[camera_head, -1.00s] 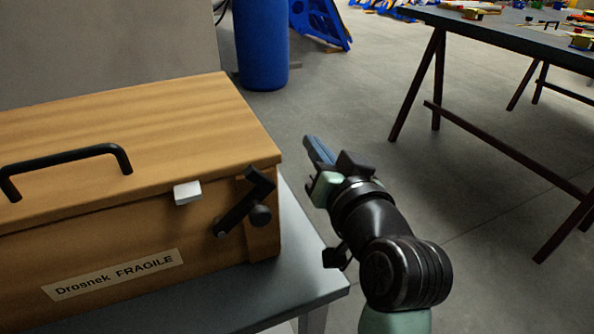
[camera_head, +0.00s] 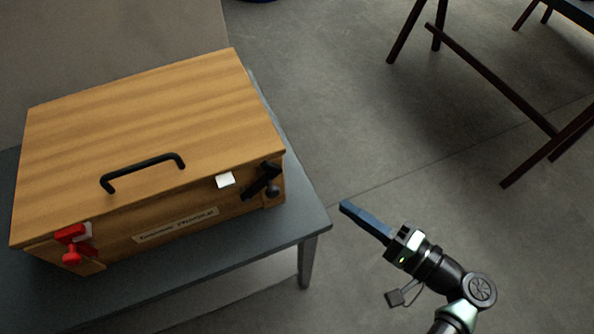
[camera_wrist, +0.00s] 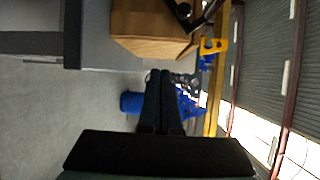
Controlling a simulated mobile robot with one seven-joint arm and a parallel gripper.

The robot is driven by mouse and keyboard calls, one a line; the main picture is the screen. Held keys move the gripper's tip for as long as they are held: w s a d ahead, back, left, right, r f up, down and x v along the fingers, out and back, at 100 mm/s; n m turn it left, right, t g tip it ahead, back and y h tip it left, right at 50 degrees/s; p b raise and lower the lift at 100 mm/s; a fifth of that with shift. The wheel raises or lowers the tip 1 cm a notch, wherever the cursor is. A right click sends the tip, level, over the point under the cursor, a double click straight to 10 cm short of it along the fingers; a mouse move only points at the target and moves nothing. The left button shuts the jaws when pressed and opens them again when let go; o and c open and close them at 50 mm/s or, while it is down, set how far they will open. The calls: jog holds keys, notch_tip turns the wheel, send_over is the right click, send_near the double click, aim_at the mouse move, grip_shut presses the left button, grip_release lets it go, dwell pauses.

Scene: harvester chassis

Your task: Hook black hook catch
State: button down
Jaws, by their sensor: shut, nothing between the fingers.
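The black hook catch (camera_head: 262,182) sits on the front of a wooden box (camera_head: 160,115), near its right end. It stands at a slant with a round black knob at its lower right; I cannot tell whether it is hooked. A white block (camera_head: 225,180) is on the box front just left of it. My gripper (camera_head: 343,206) is shut and empty, in free air right of the table's corner, apart from the box.
The box stands on a grey table (camera_head: 300,225). A trestle table's dark legs (camera_head: 490,90) stand at the upper right.

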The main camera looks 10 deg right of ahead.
aim_at(259, 189)
jog(key=shift+s+d+r+m+t+y+p, duration=0.1)
jog(key=shift+s+r+m+t+y+p, duration=0.15)
jog(key=shift+s+r, duration=0.25)
jog(key=shift+s+d+r+m+t+y+p, duration=0.15)
jog(key=shift+s+r+p, duration=0.15)
jog(key=shift+s, duration=0.3)
jog(key=shift+a, duration=0.1)
jog(key=w+a+r+p, duration=0.1)
jog(key=w+a+p, duration=0.1)
jog(key=w+a, duration=0.4)
jog(key=shift+a, duration=2)
jog(key=shift+r, duration=0.1)
jog(key=shift+s+a+r+n+p, duration=0.1)
jog(key=shift+a+r+n+p, duration=0.1)
jog(key=shift+n+p, duration=0.1)
